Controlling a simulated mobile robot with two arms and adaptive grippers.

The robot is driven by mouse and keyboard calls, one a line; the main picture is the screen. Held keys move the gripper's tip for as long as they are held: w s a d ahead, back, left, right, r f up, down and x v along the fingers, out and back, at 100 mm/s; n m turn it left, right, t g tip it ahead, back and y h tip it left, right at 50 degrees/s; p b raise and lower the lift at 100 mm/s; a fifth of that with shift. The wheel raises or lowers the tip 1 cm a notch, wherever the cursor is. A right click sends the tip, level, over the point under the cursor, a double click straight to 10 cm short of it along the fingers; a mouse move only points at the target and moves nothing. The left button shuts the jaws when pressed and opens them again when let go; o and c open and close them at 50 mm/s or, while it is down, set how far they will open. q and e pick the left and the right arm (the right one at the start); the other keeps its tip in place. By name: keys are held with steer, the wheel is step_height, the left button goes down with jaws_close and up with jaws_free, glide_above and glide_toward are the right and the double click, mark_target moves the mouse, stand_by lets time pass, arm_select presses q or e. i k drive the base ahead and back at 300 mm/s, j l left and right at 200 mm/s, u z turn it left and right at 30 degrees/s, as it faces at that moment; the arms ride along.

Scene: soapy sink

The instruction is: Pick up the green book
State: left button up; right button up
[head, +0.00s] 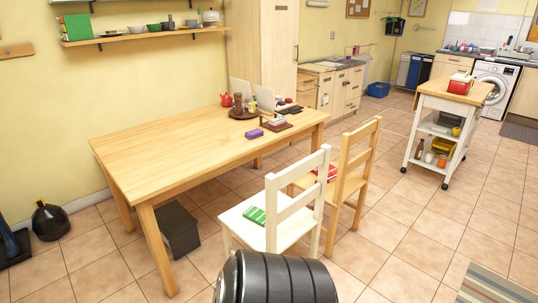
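A flat green item with pale stripes (255,216), which looks like the green book, lies on the seat of the white chair (240,232). The white chair stands at the near right side of the wooden table, its slatted back to the right of the item. An upright green block (77,26) is on the wall shelf at upper left; I cannot tell whether it is a book. Neither of my grippers is in view.
The wooden table (170,148) stands left of the chairs. A wooden chair (348,182) with a red item (325,173) on its seat stands behind the white one. A white trolley (440,135) stands farther right. Tiled floor is clear between chairs and trolley.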

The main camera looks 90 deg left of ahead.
mark_target(257, 215)
steer(key=i+j+u, duration=0.1)
steer(key=i+u, duration=0.15)
steer(key=u, duration=0.2)
steer(key=i+u, duration=0.25)
steer(key=u, duration=0.2)
steer(key=i+l+u, duration=0.1)
steer(key=u, duration=0.3)
steer(key=i, duration=0.1)
